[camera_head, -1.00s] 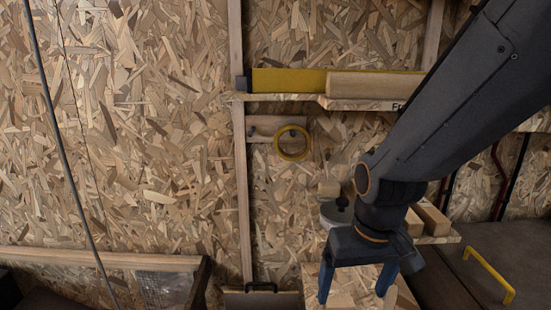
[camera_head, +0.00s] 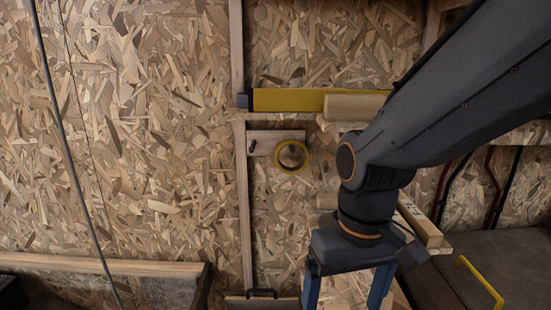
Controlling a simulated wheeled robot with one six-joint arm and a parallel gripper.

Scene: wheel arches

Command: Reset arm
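My arm (camera_head: 450,90) comes in from the upper right and bends down at a joint with an orange ring. My gripper (camera_head: 343,300) points down at the bottom of the view, right of the middle. Its two blue fingers are spread apart. No object shows between them, but the fingertips are at or past the lower picture edge. The gripper and wrist stand in front of the lower shelf and hide part of it.
A yellow level (camera_head: 290,100) and a wooden block (camera_head: 352,107) lie on a shelf. A yellow tape ring (camera_head: 308,157) hangs at a wooden board (camera_head: 262,140). A yellow handle (camera_head: 480,282) is at the lower right. The chipboard wall (camera_head: 140,150) on the left is bare apart from cables.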

